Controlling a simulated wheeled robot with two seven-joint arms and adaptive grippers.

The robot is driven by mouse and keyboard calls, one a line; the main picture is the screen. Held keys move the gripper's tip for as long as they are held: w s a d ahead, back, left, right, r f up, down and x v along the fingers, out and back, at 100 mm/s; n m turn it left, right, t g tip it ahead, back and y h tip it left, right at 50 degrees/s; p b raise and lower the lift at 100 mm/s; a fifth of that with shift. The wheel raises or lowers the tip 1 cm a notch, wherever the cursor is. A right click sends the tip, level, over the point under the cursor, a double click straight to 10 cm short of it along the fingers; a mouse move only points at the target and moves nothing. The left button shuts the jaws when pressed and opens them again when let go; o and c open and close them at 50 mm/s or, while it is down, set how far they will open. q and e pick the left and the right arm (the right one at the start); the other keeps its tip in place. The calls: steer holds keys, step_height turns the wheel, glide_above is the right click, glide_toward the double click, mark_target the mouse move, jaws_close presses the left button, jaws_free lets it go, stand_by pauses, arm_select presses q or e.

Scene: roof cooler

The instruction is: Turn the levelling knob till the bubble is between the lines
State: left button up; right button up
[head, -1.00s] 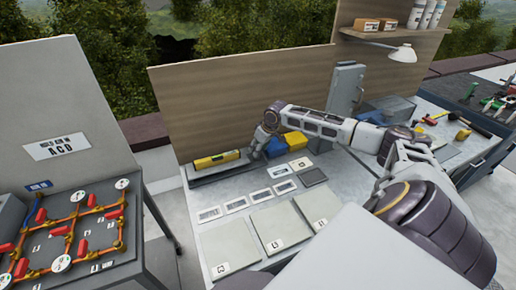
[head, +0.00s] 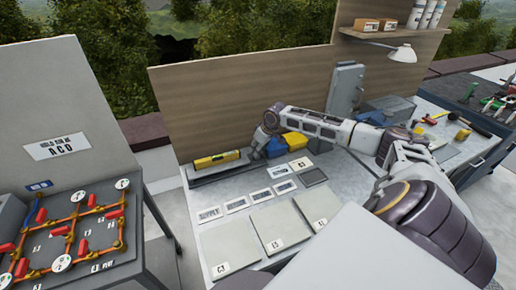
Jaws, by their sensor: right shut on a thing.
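A yellow spirit level (head: 216,160) lies on a grey bar (head: 205,175) at the back left of the workbench (head: 205,236). Its bubble and lines are too small to make out. My right gripper (head: 257,153) is at the right end of the bar, reaching in from the right. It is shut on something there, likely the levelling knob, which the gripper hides. My left gripper is not in view.
Blue and yellow bins (head: 285,146) stand just right of my right gripper. Labelled plates (head: 283,219) and small cards lie on the bench front. A panel with orange pipes (head: 75,232) stands at left. A lamp (head: 402,53) hangs at upper right.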

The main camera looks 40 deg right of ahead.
steer(key=shift+r+n+y+p, duration=0.1)
steer(key=shift+n+y+p, duration=0.5)
steer(key=shift+n+p, duration=0.8)
steer(key=shift+n+y+p, duration=0.3)
steer(key=shift+n, duration=0.5)
steer(key=shift+w+d+n+g, duration=0.1)
steer(key=shift+n+g, duration=0.3)
steer(key=shift+n, duration=0.3)
steer(key=shift+n+y, duration=0.5)
steer(key=shift+n, duration=0.3)
steer(key=shift+w+n+g+y+b, duration=0.1)
steer(key=shift+n+g+y+b, duration=0.35)
steer(key=shift+n, duration=0.75)
steer(key=shift+w+d+n+g+b, duration=0.1)
steer(key=shift+n+g+b, duration=1)
steer(key=shift+n, duration=1.3)
